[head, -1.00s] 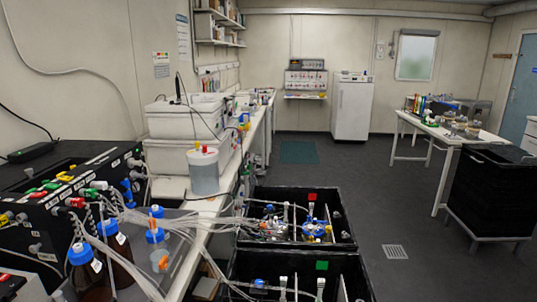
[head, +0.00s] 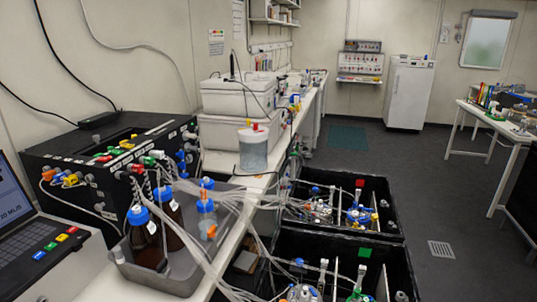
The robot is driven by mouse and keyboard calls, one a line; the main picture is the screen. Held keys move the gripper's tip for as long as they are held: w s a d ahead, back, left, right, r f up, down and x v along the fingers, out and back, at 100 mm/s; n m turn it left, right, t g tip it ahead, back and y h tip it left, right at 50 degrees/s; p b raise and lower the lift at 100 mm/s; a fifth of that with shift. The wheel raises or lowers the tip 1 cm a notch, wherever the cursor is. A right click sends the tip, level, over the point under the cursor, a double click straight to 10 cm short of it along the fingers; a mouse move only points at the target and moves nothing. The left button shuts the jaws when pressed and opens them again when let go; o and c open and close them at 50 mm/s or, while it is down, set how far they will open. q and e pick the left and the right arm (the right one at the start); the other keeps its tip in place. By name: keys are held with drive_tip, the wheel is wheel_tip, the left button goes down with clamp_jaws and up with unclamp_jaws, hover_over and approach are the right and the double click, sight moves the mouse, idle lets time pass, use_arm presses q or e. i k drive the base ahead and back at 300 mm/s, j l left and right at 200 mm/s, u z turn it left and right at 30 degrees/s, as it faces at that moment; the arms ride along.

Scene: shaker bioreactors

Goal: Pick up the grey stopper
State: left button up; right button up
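I cannot pick out a grey stopper for certain. Several coloured plugs and some pale grey or white ones sit on the black pump box (head: 60,150) at the left, such as a pale plug (head: 189,135) at its right end. They are too small to tell apart. Brown bottles with blue caps (head: 139,215) stand in a grey tray (head: 190,279) in front of the box, with clear tubes running from them. Neither of my grippers is in view.
A laptop (head: 35,235) is at the lower left. White bins (head: 238,99) and a clear tub (head: 253,152) stand along the bench. Black crates (head: 392,225) with vessels and tubing stand on the floor beside it. The floor (head: 420,180) to the right is largely clear.

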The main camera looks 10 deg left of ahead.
sight(116, 251)
drive_tip(key=u, duration=1.4)
